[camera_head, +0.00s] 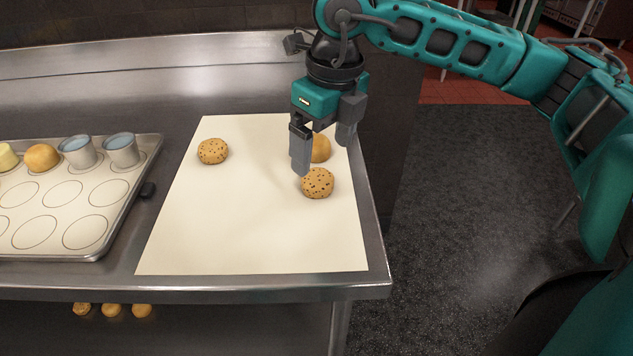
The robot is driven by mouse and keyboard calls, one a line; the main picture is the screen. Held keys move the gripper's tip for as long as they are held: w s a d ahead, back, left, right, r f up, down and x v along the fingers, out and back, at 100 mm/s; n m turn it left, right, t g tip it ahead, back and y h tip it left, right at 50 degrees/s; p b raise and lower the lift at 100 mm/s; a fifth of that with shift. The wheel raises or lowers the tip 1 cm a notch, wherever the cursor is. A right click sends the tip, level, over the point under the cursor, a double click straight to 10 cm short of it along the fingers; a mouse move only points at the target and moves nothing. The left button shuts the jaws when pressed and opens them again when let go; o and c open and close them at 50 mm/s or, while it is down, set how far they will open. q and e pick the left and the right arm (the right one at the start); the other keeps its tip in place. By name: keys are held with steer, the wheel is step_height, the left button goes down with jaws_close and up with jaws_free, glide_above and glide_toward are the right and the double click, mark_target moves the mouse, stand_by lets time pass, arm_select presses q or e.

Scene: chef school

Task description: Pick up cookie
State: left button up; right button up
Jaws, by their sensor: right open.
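A chocolate-chip cookie (317,184) lies on the pale sheet (250,240), near the sheet's right side. A second chipped cookie (212,151) lies on the sheet's left side. A plain golden round (321,148) sits behind the right-hand cookie, partly hidden by my fingers. My right gripper (322,152) points down over the sheet, open. One finger is just behind and left of the right-hand cookie; the other is further back, near the plain round. I cannot tell whether a finger touches either one. My left gripper is not in view.
A metal tray (148,165) with printed circles stands at the left, holding a golden bun (41,157), a yellow piece (6,157) and two metal cups (122,150). Several small rounds (111,310) lie on the shelf below. The sheet's front half is clear.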

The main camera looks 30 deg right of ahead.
mark_target(318, 176)
steer(key=shift+w+f, duration=0.25)
steer(key=shift+f, duration=0.9)
steer(key=shift+w+f, duration=0.3)
steer(key=shift+f, duration=0.85)
steer(key=shift+w+f, duration=0.25)
steer(key=shift+f, duration=0.9)
steer(key=shift+c, duration=0.4)
steer(key=c, duration=1.1)
